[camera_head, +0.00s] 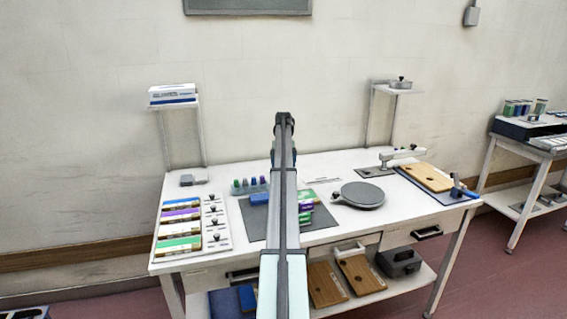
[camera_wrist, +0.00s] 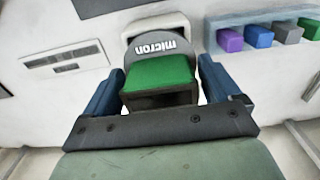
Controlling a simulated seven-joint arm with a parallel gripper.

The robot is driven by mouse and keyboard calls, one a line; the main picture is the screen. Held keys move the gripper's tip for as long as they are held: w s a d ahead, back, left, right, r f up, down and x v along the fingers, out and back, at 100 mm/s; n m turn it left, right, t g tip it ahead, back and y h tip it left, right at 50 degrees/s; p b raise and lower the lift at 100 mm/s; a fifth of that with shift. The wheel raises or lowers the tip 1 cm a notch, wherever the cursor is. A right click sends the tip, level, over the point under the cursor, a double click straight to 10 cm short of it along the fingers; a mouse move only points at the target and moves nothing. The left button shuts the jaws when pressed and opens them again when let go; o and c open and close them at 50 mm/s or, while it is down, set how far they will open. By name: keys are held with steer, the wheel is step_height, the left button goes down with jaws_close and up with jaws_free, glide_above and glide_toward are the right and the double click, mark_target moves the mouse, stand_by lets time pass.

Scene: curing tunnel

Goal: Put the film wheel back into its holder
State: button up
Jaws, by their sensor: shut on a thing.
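My gripper (camera_wrist: 160,78) shows in the wrist view with its two blue fingers on either side of a green block. It is shut on this piece, which I take to be the film wheel (camera_wrist: 160,72): a green body with a rounded grey plate behind it marked "micron", upside down in the picture. A pale block (camera_wrist: 157,24) lies just beyond the grey plate; I cannot tell whether it is the holder or whether the wheel touches it. In the head view my own arm covers the middle of the table and hides the gripper and wheel.
A rack of coloured pieces (camera_wrist: 262,37) stands right in the wrist view. On the white table (camera_head: 330,165) are a colour-striped tray (camera_head: 215,240), a grey mat (camera_head: 253,218), a round grey plate (camera_head: 360,195) and a wooden board (camera_head: 427,177). The back centre is mostly clear.

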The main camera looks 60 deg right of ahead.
steer(key=shift+f, duration=0.75)
steer(key=o, duration=0.9)
steer(key=shift+c, duration=0.2)
steer(key=shift+r, duration=3.5)
